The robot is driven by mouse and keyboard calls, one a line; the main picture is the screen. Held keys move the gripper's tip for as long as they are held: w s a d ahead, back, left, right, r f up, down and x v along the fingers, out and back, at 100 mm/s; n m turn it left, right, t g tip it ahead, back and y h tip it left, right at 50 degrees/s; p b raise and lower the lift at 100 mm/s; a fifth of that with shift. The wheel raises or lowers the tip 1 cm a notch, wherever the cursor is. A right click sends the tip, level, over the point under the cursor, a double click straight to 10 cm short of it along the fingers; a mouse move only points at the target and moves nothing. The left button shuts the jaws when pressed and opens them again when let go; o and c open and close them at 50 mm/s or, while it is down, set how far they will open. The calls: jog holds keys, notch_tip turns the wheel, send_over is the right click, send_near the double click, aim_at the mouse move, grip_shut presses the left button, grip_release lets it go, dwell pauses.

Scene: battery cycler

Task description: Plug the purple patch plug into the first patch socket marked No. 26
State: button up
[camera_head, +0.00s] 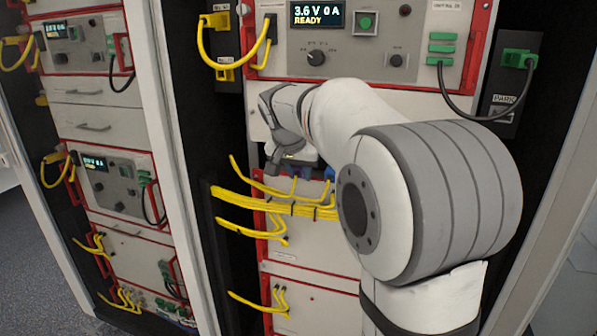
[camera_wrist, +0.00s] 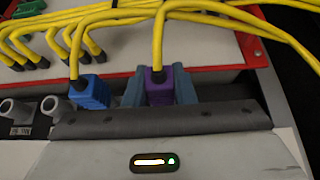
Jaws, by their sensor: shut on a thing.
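The purple patch plug (camera_wrist: 157,90) with a yellow cable rising from it is upright in the wrist view. My gripper (camera_wrist: 159,80) is shut on it, with a blue-grey finger on each side. The plug's lower end is hidden behind the gripper body, so I cannot tell whether it sits in a socket. In the head view my gripper (camera_head: 296,160) is at the patch panel, mostly covered by my arm. The socket marked No. 26 cannot be made out in either view.
A blue plug (camera_wrist: 90,92) with a yellow cable stands just left of my gripper. Grey sockets (camera_wrist: 52,106) lie further left, with a small label (camera_wrist: 20,131) below. Several yellow cables (camera_head: 270,205) run in a bundle across the rack's front, below my gripper.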

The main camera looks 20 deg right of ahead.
jog(key=shift+w+d, duration=0.1)
jog(key=shift+w, duration=0.05)
jog(key=o, duration=0.8)
jog(key=shift+o, duration=0.2)
jog(key=v, duration=0.7)
jog(key=s+a+f+n+g+y+p, duration=0.1)
jog(key=s+f+n+p, duration=0.2)
jog(key=s, duration=1)
jog(key=s+a+f+n+g+y+p, duration=0.1)
jog(key=s+f+p, duration=0.5)
jog(key=s, duration=0.8)
jog(key=f+n+y, duration=0.1)
jog(key=f+n, duration=0.1)
jog(key=shift+s+a+n, duration=0.25)
jog(key=shift+s+n, duration=0.05)
jog(key=shift+n, duration=0.1)
